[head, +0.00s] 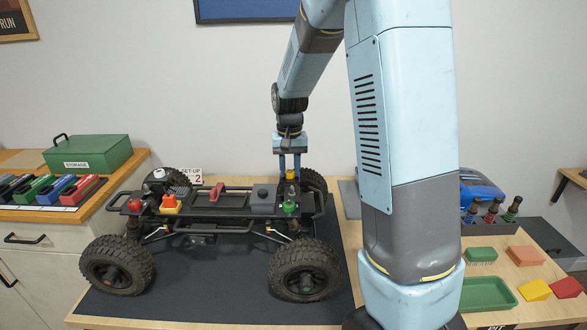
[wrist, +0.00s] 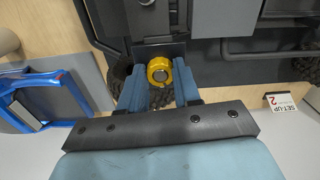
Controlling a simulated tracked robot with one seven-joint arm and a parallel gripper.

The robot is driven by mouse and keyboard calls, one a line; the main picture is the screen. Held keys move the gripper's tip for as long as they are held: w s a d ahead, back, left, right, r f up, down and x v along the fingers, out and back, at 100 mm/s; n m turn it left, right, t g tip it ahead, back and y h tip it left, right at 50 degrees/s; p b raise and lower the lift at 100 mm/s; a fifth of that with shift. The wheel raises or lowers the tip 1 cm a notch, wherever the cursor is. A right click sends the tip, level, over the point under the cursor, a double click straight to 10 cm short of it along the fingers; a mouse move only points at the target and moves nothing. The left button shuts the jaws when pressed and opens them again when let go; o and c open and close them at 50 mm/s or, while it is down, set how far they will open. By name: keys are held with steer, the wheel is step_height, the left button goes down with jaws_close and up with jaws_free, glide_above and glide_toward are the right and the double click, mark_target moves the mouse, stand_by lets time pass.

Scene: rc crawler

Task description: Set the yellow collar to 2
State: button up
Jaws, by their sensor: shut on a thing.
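The yellow collar (wrist: 159,71) is a round ring with a grey centre, seen from above in the wrist view. It sits at the far right corner of the black crawler chassis (head: 235,199), where it also shows in the head view (head: 292,174). My gripper (wrist: 158,80) points straight down with its blue fingers on both sides of the collar, shut on it. In the head view my gripper (head: 290,172) is beside the far right wheel (head: 315,183). A card reading "SET-UP 2" (head: 196,177) stands behind the chassis. I cannot read any scale on the collar.
A green collar (head: 290,207), a red one (head: 134,204) and a white one (head: 159,173) mark the other corners. Left are a green storage box (head: 88,151) and coloured trays. Right are a blue body shell (head: 481,188), several shocks and a green tray (head: 487,294).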

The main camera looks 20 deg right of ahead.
mark_target(290, 172)
steer(key=shift+m, duration=2)
steer(key=o, duration=1.1)
steer(key=shift+c, duration=0.2)
steer(key=shift+r, duration=0.5)
step_height(290, 172, up, 13)
steer(key=shift+f, duration=0.15)
